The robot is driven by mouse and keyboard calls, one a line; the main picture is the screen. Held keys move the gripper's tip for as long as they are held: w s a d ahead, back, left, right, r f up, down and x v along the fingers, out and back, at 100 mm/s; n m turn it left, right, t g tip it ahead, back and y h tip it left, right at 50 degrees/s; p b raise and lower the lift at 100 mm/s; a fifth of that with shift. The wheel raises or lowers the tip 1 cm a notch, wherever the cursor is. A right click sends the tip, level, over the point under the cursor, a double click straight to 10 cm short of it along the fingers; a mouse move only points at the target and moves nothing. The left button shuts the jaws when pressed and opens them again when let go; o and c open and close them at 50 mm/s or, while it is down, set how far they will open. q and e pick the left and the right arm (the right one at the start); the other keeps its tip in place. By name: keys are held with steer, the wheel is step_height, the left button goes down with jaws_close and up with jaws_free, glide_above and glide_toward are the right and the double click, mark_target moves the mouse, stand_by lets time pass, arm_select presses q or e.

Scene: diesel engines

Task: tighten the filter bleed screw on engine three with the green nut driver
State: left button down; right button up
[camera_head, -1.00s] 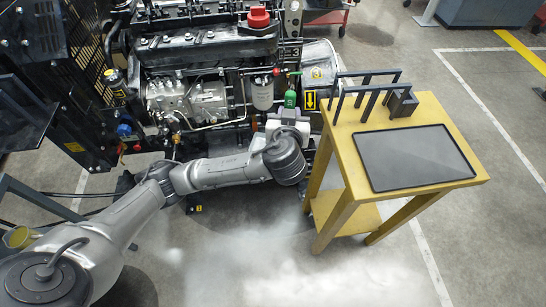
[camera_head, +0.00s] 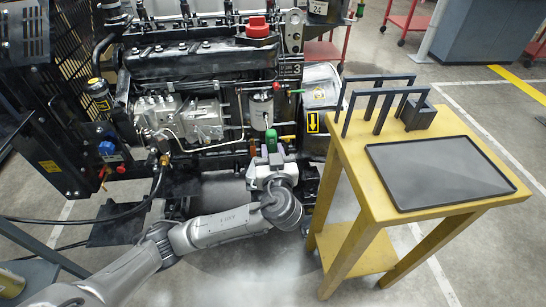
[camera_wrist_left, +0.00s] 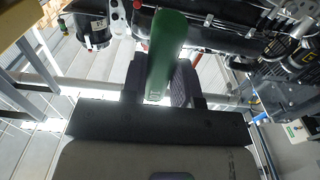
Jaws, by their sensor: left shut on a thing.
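Engine three (camera_head: 200,65) fills the upper left of the head view, with a "3" plate beside it. Its pale cylindrical filter (camera_head: 261,112) hangs at the engine's right side, below a red knob. I cannot make out the bleed screw. My left gripper (camera_head: 270,160) is shut on the green nut driver (camera_head: 271,139), just below the filter in the picture. In the left wrist view the driver's green handle (camera_wrist_left: 167,45) stands up between the dark fingers of my left gripper (camera_wrist_left: 158,88). The driver's tip is not clear. My right gripper is out of view.
A yellow table (camera_head: 450,205) with a dark tray (camera_head: 438,168) and a black rack (camera_head: 385,105) stands close on the right. A hose (camera_head: 75,220) crosses at the left. Open floor lies in front of the engine.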

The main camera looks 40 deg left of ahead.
arm_select(q)
steer(key=shift+b+x, duration=0.55)
steer(key=shift+x, duration=1.45)
steer(key=shift+w+a, duration=0.4)
steer(key=shift+a, duration=0.05)
steer(key=shift+w, duration=0.1)
steer(key=shift+a, duration=0.1)
